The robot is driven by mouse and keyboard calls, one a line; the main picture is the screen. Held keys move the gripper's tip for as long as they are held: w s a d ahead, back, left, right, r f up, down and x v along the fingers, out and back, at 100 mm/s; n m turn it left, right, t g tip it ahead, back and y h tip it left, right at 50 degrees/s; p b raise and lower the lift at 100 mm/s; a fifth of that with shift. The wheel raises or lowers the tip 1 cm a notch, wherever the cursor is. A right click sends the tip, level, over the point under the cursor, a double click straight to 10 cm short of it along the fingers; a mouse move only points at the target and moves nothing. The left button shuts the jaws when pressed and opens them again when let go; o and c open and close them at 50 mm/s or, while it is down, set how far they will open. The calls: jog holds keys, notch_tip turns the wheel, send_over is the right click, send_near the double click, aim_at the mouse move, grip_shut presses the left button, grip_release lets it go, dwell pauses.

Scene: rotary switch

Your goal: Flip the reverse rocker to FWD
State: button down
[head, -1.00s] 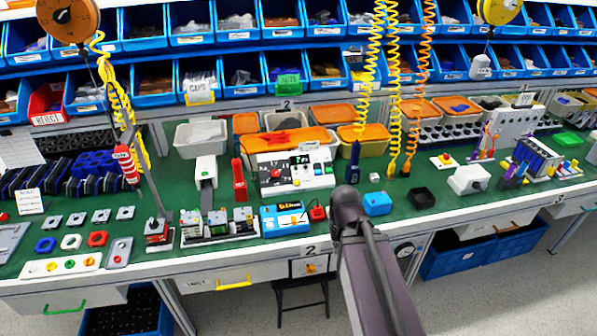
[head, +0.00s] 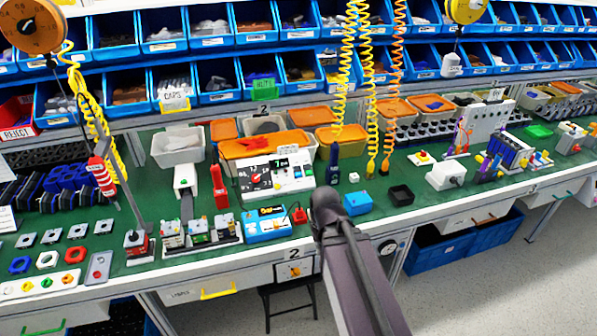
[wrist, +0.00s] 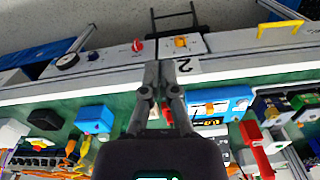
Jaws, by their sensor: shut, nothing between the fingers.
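A white control panel (head: 310,184) with a black dial face, a red knob and several small buttons stands on the green bench, left of centre in the head view. I cannot tell a rocker marked FWD from its other small controls at this size. My gripper (wrist: 159,76) is shut and empty in the wrist view, over the front part of the bench. My dark arm (head: 352,262) reaches in from below in the head view. Its end is in front of and to the right of the panel, apart from it.
A blue meter box (head: 267,224) and a small red box (head: 299,215) stand in front of the panel. A blue block (head: 357,204) and a black tray (head: 401,195) lie to the right. Coiled yellow (head: 347,90) and orange (head: 398,60) hoses hang nearby.

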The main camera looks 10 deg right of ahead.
jog(key=w+d+r+m+t+p, duration=0.1)
jog(key=w+m, duration=0.7)
jog(key=w, duration=1)
jog(key=w+d+r+m+t+p, duration=0.1)
jog(key=w+r+m+t+p, duration=0.2)
jog(key=w+m, duration=0.5)
jog(key=w+r+t, duration=0.1)
jog(key=w+r, duration=0.1)
jog(key=w, duration=0.9)
jog(key=shift+w+d+r+m+t+y, duration=0.15)
jog(key=shift+r+m+t+y, duration=0.1)
jog(key=shift+m+t+y, duration=0.05)
jog(key=shift+f, duration=0.1)
jog(key=b, duration=0.9)
send_near(297, 170)
notch_tip(297, 170, down, 5)
jog(key=shift+w+f+b, duration=0.4)
jog(key=shift+w+b, duration=0.1)
jog(key=shift+w, duration=0.35)
jog(key=shift+w+f+b, duration=0.35)
jog(key=shift+w+b, duration=0.15)
jog(key=shift+w, duration=0.4)
